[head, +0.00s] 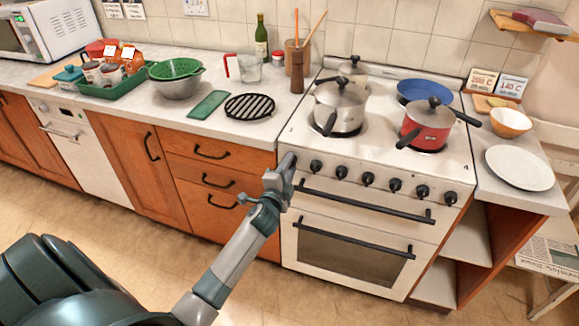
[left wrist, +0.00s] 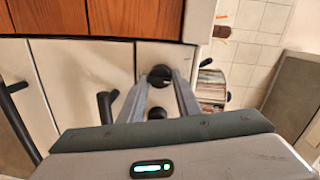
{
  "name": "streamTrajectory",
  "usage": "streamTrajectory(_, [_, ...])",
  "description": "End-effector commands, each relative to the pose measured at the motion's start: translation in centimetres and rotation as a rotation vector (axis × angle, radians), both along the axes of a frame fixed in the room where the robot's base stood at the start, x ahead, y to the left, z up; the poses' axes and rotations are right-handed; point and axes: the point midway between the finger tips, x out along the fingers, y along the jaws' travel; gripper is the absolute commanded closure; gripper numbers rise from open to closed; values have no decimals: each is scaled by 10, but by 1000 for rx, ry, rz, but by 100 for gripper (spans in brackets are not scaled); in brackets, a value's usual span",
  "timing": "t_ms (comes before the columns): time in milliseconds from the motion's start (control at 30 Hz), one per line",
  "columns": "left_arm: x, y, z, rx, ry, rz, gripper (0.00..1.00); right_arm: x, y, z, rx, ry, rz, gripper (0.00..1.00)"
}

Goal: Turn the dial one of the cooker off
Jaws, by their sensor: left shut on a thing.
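The cooker (head: 345,225) is white, with a row of black dials along its front panel. My left gripper (head: 287,166) reaches the left end of that row in the head view and covers the leftmost dial there. In the left wrist view, my left gripper's two fingers (left wrist: 161,80) are on either side of a round black dial (left wrist: 160,74), shut on it. It is the end dial, beside the wooden cabinet. A neighbouring dial (left wrist: 157,113) shows between the fingers, nearer the palm. The dial's pointer setting cannot be made out. My right gripper is not in view.
Two black oven handles (head: 365,200) stick out below the dials. A steel pot (head: 340,105) and a red pot (head: 427,122) stand on the hob, their handles pointing forward. A white plate (head: 520,167) lies on the right counter. The floor in front is clear.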

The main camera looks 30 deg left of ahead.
Motion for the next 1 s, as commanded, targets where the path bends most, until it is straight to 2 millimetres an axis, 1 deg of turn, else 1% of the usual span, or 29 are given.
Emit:
streamTrajectory(33, [1, 1, 3, 0, -4, 1, 65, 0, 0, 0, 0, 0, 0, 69])
streamTrajectory(100, [1, 1, 2, 1, -4, 1, 53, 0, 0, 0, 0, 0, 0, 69])
streamTrajectory(267, [0, 1, 1, 1, -2, 0, 53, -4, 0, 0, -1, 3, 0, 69])
streamTrajectory(433, [-1, 0, 1, 1, -1, 0, 53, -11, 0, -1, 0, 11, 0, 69])
streamTrajectory(567, [-6, -1, 0, 1, 0, 0, 53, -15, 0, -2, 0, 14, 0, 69])
streamTrajectory(667, [-13, -4, 1, 1, -1, -1, 53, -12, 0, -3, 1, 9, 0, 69])
streamTrajectory(767, [-25, -7, 1, 1, 0, -1, 53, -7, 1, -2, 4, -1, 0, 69])
streamTrajectory(867, [-41, -12, 2, 1, -1, -1, 53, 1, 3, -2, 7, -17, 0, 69])
streamTrajectory(1000, [-68, -19, 3, 0, 0, 0, 53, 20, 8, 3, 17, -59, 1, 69])
